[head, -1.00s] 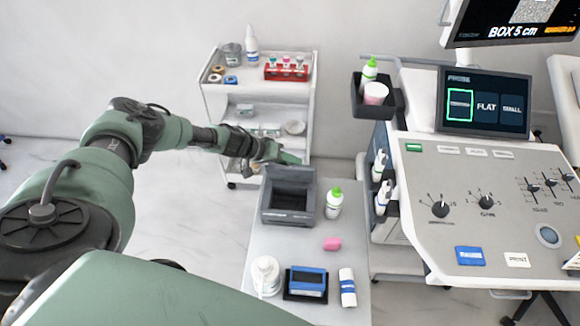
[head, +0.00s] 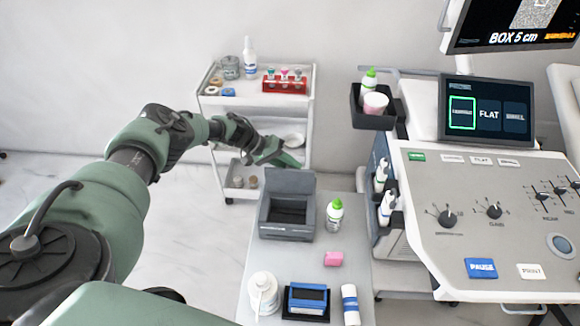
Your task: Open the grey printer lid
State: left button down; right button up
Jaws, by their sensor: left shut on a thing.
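The grey printer (head: 287,234) stands at the back of the small white table. Its lid (head: 290,182) is raised, standing up at the back edge, and the dark inside shows. My left gripper (head: 284,160) is at the top edge of the lid, shut on it; the fingertips are partly hidden behind the lid. My right gripper is not in view.
A green-capped bottle (head: 334,215) stands just right of the printer. A pink block (head: 333,259), a white bottle (head: 264,293), a blue device (head: 306,301) and a white tube (head: 350,304) are in front. A shelf cart (head: 207,108) stands behind; the ultrasound console (head: 470,245) is to the right.

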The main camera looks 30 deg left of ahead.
pick_arm(q)
jog(key=shift+s+f, duration=0.15)
jog(key=c, duration=1.3)
grip_release()
jog(key=shift+a+r, duration=0.2)
jog(key=shift+r, duration=0.15)
jog(key=p+v, duration=0.1)
jog(key=v, duration=0.6)
jog(key=shift+s, duration=0.1)
jog(key=shift+p, duration=0.3)
